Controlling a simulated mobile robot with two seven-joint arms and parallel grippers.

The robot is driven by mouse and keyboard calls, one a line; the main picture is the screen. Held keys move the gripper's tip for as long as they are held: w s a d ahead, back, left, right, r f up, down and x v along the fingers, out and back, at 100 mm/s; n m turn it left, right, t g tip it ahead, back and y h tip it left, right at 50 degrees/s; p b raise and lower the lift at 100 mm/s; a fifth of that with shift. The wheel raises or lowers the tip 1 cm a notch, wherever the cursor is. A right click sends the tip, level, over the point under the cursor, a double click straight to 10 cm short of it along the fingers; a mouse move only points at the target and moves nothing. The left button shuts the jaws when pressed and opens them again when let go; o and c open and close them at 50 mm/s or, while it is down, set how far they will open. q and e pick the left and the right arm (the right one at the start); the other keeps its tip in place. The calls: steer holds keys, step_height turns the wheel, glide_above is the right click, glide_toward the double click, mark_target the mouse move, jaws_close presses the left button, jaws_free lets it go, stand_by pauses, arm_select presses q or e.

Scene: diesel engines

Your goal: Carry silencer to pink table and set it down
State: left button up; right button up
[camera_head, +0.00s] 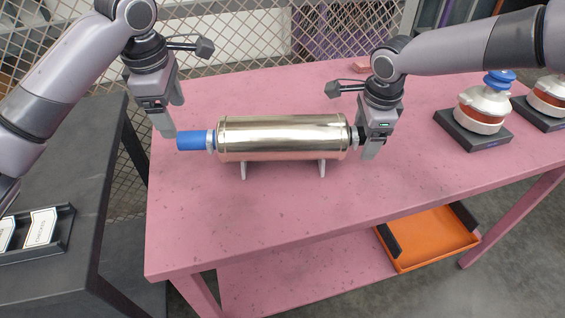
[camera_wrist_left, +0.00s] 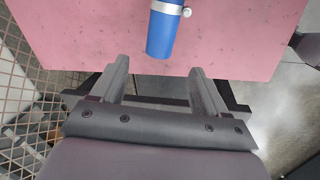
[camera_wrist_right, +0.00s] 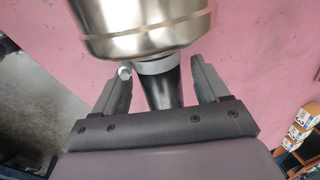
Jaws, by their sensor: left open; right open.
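The silencer (camera_head: 282,137), a shiny metal cylinder, lies level on two small grey supports on the pink table (camera_head: 215,245). It has a blue sleeve (camera_head: 191,140) at its left end and a dark end pipe (camera_wrist_right: 160,92) at its right. My left gripper (camera_head: 173,118) is open and empty by the blue sleeve. In the left wrist view the sleeve's tip lies just beyond the open fingers (camera_wrist_left: 159,70). My right gripper (camera_head: 373,148) is open at the right end. In the right wrist view its fingers stand on either side of the dark pipe, with gaps visible.
Red-and-white parts with blue caps (camera_head: 483,108) stand on black bases at the table's right. An orange tray (camera_head: 425,240) sits below the table. A dark table (camera_head: 60,160) with a card tray (camera_head: 40,232) stands at left. A mesh fence runs behind. The pink table's front is clear.

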step_height(320, 180, up, 12)
steer(key=s, duration=0.2)
steer(key=shift+s, duration=0.2)
steer(key=shift+s+f, duration=0.1)
steer(key=shift+f, duration=0.05)
stand_by(0.4)
